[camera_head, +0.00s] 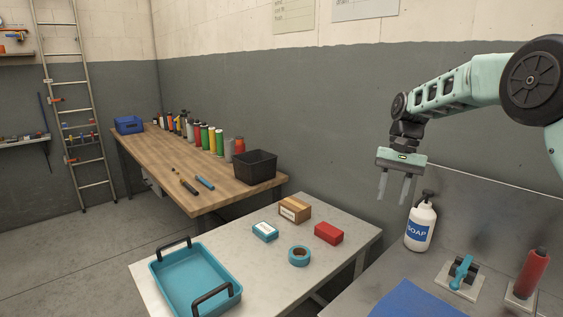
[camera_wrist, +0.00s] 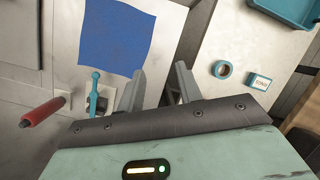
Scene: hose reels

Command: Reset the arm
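My arm reaches in from the right in the head view, above the metal counter. My gripper (camera_head: 394,187) points down with its two fingers apart and nothing between them. It hangs in the air to the left of and above the white soap bottle (camera_head: 420,225). In the wrist view my gripper (camera_wrist: 158,85) also shows a clear gap between its fingers, with the counter and the table edge beyond.
A blue cloth (camera_head: 415,300), a teal-handled lever (camera_head: 462,272) and a red cylinder (camera_head: 532,272) are on the counter. The pale table holds a teal tray (camera_head: 236,297), tape roll (camera_head: 299,256), red box (camera_head: 328,233) and wooden box (camera_head: 295,209). A wooden workbench (camera_head: 170,160) stands behind.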

